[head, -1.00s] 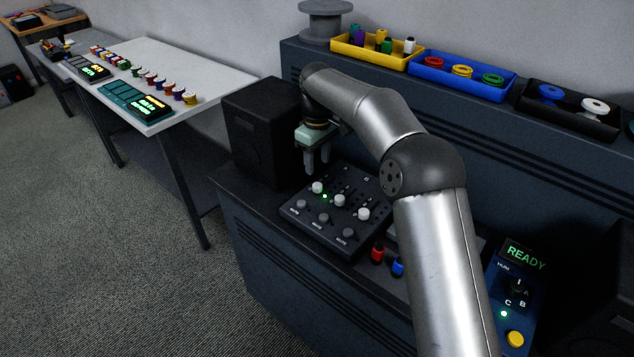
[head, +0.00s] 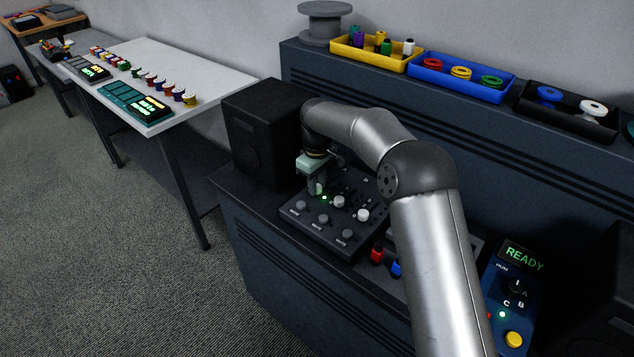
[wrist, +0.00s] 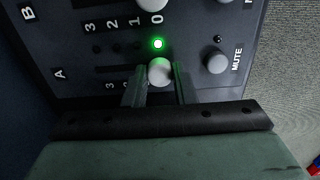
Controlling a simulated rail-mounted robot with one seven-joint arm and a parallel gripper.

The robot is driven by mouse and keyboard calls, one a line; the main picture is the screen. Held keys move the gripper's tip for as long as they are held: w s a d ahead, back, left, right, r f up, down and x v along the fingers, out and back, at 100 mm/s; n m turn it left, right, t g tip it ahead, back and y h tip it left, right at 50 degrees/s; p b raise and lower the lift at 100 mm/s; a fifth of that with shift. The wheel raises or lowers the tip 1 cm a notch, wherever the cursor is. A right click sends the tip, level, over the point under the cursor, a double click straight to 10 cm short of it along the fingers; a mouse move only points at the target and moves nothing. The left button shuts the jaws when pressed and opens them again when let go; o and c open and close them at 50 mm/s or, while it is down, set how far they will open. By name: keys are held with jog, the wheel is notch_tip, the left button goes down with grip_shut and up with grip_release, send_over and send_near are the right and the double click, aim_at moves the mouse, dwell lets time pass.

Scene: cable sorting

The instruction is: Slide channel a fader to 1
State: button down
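The mixer panel (head: 290,218) lies on the dark bench. In the wrist view the channel A fader knob (wrist: 160,72) is pale and round, at the 0 end of its slot (wrist: 118,69), with the lit green light (wrist: 157,44) beside it. My gripper (wrist: 160,84) is down at this knob, one finger on each side, with no clear gap to the knob. In the head view my gripper (head: 317,188) hides the knob. The 1 mark of channel A is hidden by the left finger. The channel B scale (wrist: 113,24) shows 3, 2, 1, 0.
Two other pale fader knobs (head: 339,202) and (head: 363,215) stand to the right on the panel. The dark mute knob (wrist: 217,62) is close to the right finger. A black speaker box (head: 260,135) stands left of my gripper. Red (head: 377,255) and blue pieces lie in front right.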

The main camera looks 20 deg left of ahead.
jog(key=shift+w+d+r+p, duration=0.2)
jog(key=shift+w+d+p, duration=0.15)
jog(key=shift+w+p, duration=0.35)
jog(key=shift+w+d+f, duration=0.1)
jog(key=shift+w, duration=0.3)
jog(key=shift+f, duration=0.1)
jog(key=c, duration=1.2)
grip_release()
jog(key=shift+o, duration=0.2)
notch_tip(320, 180, up, 18)
jog(key=shift+f, duration=0.25)
